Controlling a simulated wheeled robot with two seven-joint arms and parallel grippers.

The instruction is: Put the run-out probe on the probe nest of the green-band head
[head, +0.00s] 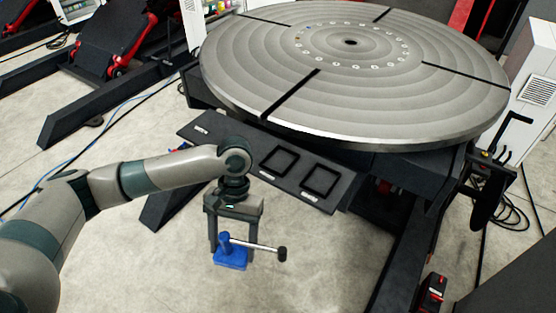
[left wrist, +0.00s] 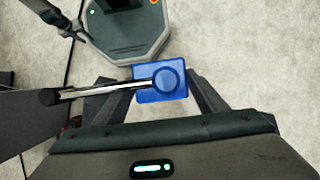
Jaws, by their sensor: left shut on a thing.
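The run-out probe (head: 230,258) has a blue base and post, with a silver rod ending in a black tip that points right in the head view. My left gripper (head: 229,247) is shut on the probe and holds it in the air over the floor, in front of the dark shelf. In the left wrist view the blue base (left wrist: 160,83) sits between the fingers, and the rod points left. No green band shows in the head view, so I cannot tell which nest belongs to the green-band head.
A large round slotted table (head: 350,75) stands behind. The dark shelf (head: 232,135) along its front carries two square black frames (head: 279,162) (head: 321,180) with small white labels. A grey cabinet (head: 530,80) stands at the right. Bare floor lies below the probe.

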